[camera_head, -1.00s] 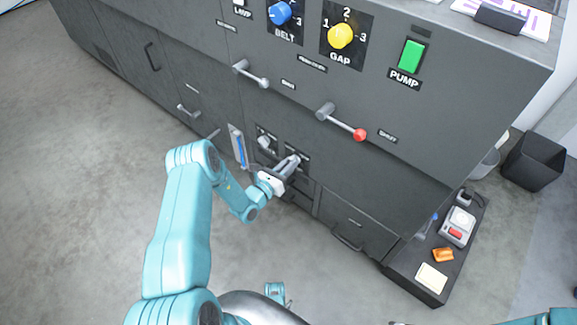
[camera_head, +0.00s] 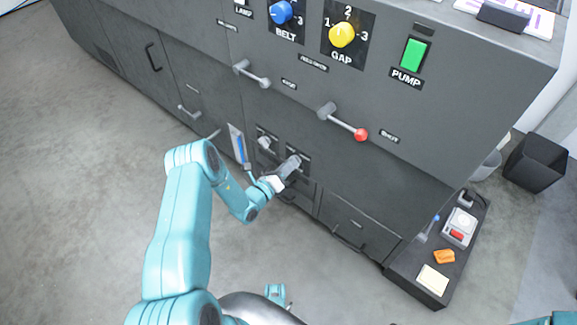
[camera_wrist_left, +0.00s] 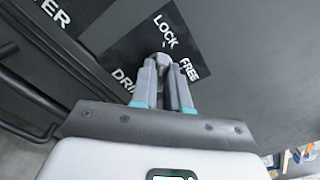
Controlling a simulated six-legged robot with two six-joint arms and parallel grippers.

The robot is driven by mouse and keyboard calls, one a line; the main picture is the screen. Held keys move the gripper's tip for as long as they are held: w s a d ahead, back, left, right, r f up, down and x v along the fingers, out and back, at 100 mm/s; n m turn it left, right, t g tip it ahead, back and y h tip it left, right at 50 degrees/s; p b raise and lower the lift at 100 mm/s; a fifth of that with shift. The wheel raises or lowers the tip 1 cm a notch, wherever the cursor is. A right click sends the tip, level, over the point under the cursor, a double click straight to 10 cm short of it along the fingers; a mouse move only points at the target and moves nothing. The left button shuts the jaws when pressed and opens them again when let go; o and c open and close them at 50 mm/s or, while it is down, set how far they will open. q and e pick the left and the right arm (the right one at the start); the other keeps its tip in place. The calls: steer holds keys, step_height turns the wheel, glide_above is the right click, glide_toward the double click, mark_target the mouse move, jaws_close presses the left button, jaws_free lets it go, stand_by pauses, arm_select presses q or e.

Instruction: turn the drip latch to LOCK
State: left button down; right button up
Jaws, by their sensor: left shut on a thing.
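The drip latch (camera_wrist_left: 163,53) is a small grey knob on a black plate marked LOCK, FREE and DRIP in the left wrist view. The grey fingers of my left gripper (camera_wrist_left: 169,85) are shut on it, one on each side. They hide much of it, so I cannot tell exactly where it points. LOCK is printed above it and FREE to its right. In the head view my left gripper (camera_head: 291,166) is at the lower cabinet front and covers most of the latch.
A lever with a red ball (camera_head: 360,134) sticks out above the gripper. A blue-striped gauge (camera_head: 237,144) and another small knob (camera_head: 264,143) are to its left. A low dark shelf (camera_head: 401,283) with small items stands at the right. The floor at left is clear.

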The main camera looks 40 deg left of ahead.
arm_select(q)
steer(key=shift+s+f, duration=0.1)
steer(key=shift+f, duration=0.1)
steer(key=c, duration=1.1)
jaws_free()
steer(key=shift+r, duration=0.1)
steer(key=shift+s+a+p, duration=0.2)
steer(key=shift+s+p, duration=0.45)
steer(key=shift+s, duration=2.05)
steer(key=shift+s+a+p, duration=0.15)
steer(key=shift+s+p, duration=0.45)
steer(key=shift+s, duration=2.1)
steer(key=shift+s+a+p, duration=0.2)
steer(key=shift+s+p, duration=0.45)
steer(key=shift+s, duration=2.05)
